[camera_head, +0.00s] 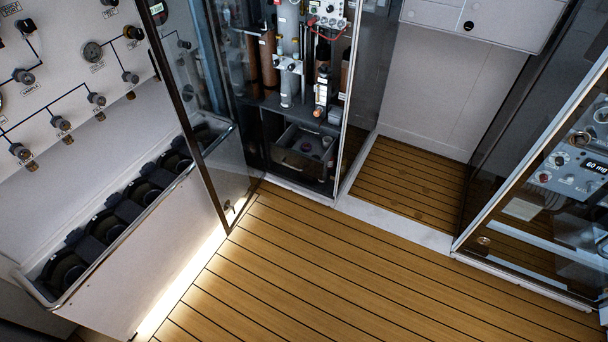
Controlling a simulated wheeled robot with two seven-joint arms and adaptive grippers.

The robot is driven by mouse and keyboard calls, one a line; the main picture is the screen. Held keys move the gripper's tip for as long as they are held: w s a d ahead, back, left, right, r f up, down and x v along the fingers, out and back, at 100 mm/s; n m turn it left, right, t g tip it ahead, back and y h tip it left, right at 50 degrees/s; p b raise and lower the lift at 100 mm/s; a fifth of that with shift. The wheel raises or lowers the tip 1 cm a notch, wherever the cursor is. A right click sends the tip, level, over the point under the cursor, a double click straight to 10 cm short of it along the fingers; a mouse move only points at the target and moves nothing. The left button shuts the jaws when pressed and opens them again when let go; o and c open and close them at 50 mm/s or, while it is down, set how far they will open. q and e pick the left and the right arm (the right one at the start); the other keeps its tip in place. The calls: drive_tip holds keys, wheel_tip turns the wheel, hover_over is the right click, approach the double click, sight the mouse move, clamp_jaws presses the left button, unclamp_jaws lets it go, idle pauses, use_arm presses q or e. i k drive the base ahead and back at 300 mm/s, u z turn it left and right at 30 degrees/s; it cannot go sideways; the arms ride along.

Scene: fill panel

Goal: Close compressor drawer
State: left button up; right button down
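Two drawer-like units show, and I cannot tell which is the compressor drawer. A long white tilt-out bin (160,247) at the left stands open below the wall panel, with several round black holders (107,226) inside. A dark open-topped box (304,158) sits low in the glass-sided cabinet in the middle, below cylinders and gauges; a small reddish round part shows in it. Neither of my grippers is in view.
A white fill panel (60,75) with knobs and gauges is at the upper left. A glass door (190,100) stands beside the bin. Another glass-fronted cabinet (555,190) is at the right. The wooden floor (330,270) between them is clear.

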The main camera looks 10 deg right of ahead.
sight(307, 165)
drive_tip(key=u, duration=0.55)
drive_tip(key=i, duration=1.2)
drive_tip(key=z, duration=0.6)
drive_tip(key=i, duration=0.4)
drive_tip(key=z, duration=0.5)
